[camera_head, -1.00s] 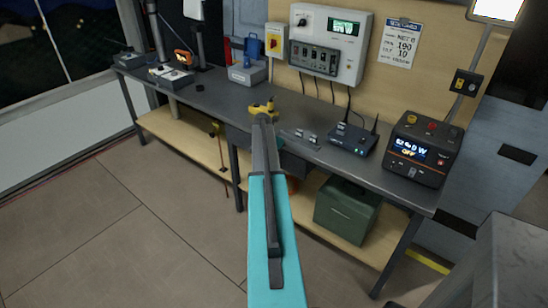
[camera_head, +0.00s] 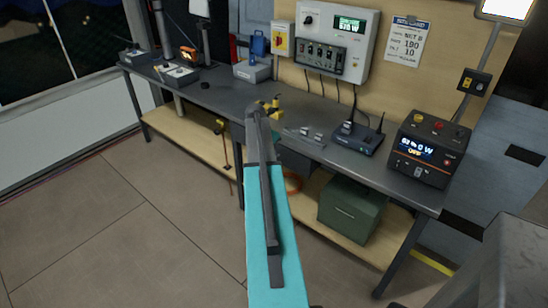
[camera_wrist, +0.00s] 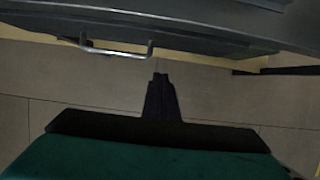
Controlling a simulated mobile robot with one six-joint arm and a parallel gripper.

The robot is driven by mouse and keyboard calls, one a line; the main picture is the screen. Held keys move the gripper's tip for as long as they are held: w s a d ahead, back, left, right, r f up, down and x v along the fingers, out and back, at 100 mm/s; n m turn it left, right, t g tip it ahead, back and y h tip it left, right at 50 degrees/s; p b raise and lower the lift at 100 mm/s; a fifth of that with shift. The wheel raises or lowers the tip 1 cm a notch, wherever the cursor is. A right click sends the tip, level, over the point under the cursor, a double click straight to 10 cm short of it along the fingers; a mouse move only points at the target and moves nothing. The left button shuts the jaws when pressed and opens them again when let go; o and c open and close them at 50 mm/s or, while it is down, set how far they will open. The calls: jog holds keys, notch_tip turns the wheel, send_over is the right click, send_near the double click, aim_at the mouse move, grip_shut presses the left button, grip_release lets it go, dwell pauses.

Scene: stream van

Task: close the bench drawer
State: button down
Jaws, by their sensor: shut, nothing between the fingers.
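The bench drawer (camera_head: 294,160) is a dark grey box under the bench top, partly hidden behind my arm in the head view. In the wrist view its dark front (camera_wrist: 200,42) spans the top, with a pale metal bar handle (camera_wrist: 115,51). I cannot tell how far it stands out. My gripper (camera_wrist: 161,78) is shut and empty. It points toward the drawer, to the right of the handle in the picture, with a visible gap below the front.
The bench top (camera_head: 215,92) carries a router-like box (camera_head: 360,138), a power unit (camera_head: 425,150) and a yellow object (camera_head: 274,106) near my arm. A green case (camera_head: 352,209) stands on the lower shelf. The floor (camera_head: 120,215) in front is clear.

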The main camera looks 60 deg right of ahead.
jog(key=shift+b+v, duration=0.3)
jog(key=shift+v, duration=1.7)
